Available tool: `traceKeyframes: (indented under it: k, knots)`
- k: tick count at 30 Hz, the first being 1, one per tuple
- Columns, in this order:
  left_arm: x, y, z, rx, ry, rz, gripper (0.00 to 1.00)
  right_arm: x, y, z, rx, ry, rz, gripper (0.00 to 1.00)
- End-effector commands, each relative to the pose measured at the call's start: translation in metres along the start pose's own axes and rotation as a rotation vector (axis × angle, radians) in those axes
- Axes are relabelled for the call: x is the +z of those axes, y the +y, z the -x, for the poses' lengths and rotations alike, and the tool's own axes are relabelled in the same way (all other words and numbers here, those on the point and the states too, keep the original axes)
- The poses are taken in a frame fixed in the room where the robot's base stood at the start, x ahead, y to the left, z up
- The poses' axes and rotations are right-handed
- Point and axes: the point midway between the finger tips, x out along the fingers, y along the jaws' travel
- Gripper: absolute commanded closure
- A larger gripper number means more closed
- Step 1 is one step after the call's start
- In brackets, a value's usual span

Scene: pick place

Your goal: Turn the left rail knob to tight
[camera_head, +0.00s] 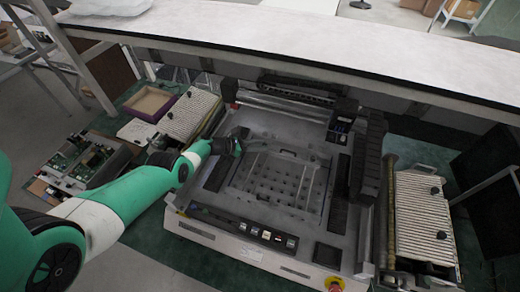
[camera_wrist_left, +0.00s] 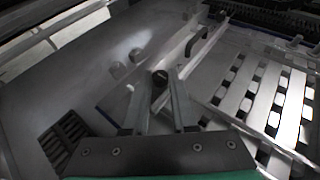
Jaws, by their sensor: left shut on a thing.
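The left rail knob (camera_wrist_left: 160,79) is a small dark round knob at the edge of the machine's frame, between my left fingertips in the left wrist view. My left gripper (camera_wrist_left: 156,96) is shut on it. In the head view my left gripper (camera_head: 238,138) reaches in over the left side of the grey machine (camera_head: 210,222), and its wrist hides the knob there. Which way the knob is turned cannot be told. My right gripper is in neither view.
A perforated plate (camera_head: 275,190) fills the machine's middle. Ribbed feeder trays stand left (camera_head: 188,113) and right (camera_head: 420,215) of it. A circuit board (camera_head: 85,160) lies at far left. A white shelf (camera_head: 330,38) crosses behind. A row of buttons (camera_head: 250,229) lines the front.

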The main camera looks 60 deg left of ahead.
Motion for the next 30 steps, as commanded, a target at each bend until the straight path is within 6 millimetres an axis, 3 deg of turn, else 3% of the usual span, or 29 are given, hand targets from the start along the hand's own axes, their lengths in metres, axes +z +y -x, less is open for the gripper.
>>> traceKeyframes:
  k: [14,15,20,30]
  knots:
    - [0.0018,0.0007,0.0006,-0.017,-0.001,-0.008,1.00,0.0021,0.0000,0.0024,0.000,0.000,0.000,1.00]
    - [0.0019,0.0007,0.0006,-0.017,-0.001,-0.008,0.73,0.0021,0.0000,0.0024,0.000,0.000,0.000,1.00]
    - [0.0014,0.0004,0.0005,-0.017,-0.001,-0.008,0.44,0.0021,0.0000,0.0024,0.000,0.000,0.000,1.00]
    - [0.0034,-0.0024,-0.0009,-0.023,0.001,-0.009,0.44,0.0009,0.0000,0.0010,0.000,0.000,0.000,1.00]
